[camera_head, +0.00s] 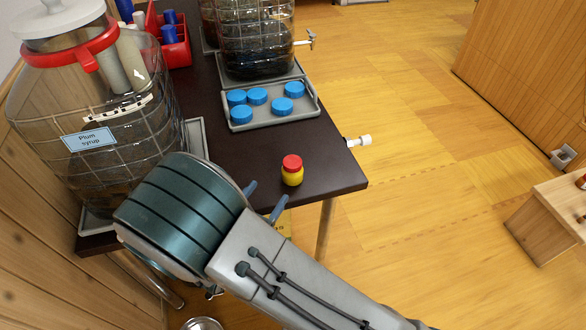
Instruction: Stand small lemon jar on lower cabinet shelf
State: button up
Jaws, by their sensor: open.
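A small yellow jar with a red lid (292,172), the likely lemon jar, stands upright on the dark table (340,178) near its front right corner. My gripper (271,190) is open and empty. Its two blue-grey fingers point toward the jar from the lower left, apart from it in the picture. The gap in depth is hard to judge. My wrist and forearm cover the table's near edge. No cabinet shelf can be made out for certain; a wooden cabinet-like front (530,70) stands at the upper right.
A large plum syrup jar (70,110) in a wire frame stands at left. Behind are a dark-filled tapped jar (255,45), a grey tray (262,118) with several blue lids, and a red caddy (175,52). A low wooden piece (545,215) stands right. Open floor lies between.

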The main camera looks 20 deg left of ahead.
aim_at(288, 168)
jog(key=x, duration=0.7)
jog(key=shift+w+d, duration=0.1)
jog(key=x, duration=0.4)
jog(key=shift+w+d+r, duration=0.3)
jog(key=shift+d+r, duration=0.05)
jog(key=shift+d, duration=0.1)
jog(key=shift+w, duration=0.4)
jog(key=c, duration=1.3)
